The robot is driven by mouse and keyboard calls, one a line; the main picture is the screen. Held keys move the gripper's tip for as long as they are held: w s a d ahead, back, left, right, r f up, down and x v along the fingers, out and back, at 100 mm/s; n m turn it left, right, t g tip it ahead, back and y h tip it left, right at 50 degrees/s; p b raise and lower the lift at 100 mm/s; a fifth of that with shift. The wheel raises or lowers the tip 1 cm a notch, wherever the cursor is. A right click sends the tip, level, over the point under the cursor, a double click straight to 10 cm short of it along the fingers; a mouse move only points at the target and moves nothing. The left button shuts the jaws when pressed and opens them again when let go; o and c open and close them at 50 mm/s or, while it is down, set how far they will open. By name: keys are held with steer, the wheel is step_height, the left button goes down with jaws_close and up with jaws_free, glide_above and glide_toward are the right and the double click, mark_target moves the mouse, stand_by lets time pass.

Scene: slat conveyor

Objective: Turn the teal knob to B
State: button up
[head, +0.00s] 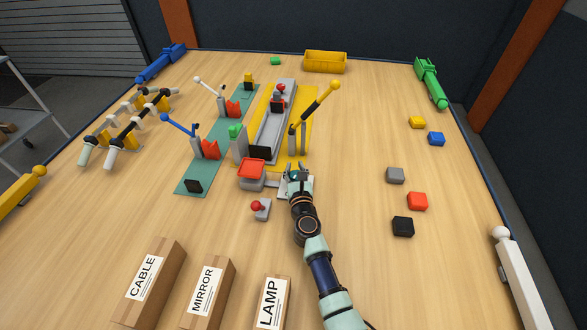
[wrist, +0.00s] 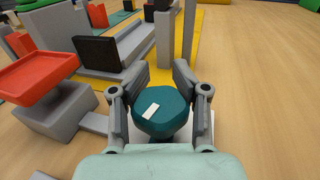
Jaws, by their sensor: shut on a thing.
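The teal knob (wrist: 168,98) sits between the two fingers of my gripper (wrist: 160,85) in the wrist view, and the fingers are shut on its sides. A short white mark (wrist: 150,111) lies on its top, towards the lower left of the knob in that view. The knob stands over a pale plate, mostly covered by the knob and my gripper. No letter B can be read in either view. In the head view my gripper (head: 298,172) is at the knob, just right of the red-topped grey block, and hides most of it.
The grey block with a red top (head: 251,169) stands close left of my gripper. A small red-knobbed joystick (head: 262,209) is nearer. A yellow-handled lever (head: 305,125) and grey conveyor (head: 270,135) stand just beyond. Several coloured blocks lie right; the table between is clear.

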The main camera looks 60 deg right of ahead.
mark_target(296, 180)
steer(key=shift+d+r+m+g+h, duration=0.1)
steer(key=shift+r+m+g+h, duration=0.2)
steer(key=shift+m+g+h, duration=0.25)
steer(key=o, duration=0.9)
steer(key=shift+s, duration=0.1)
steer(key=shift+o, duration=0.4)
steer(key=shift+f, duration=0.2)
steer(key=shift+s+a, duration=0.1)
steer(key=shift+a, duration=0.2)
steer(key=v, duration=0.6)
steer(key=shift+s+a, duration=0.15)
steer(key=shift+a, duration=0.2)
steer(key=shift+s+a, duration=0.1)
steer(key=shift+a, duration=0.1)
steer(key=shift+o, duration=0.3)
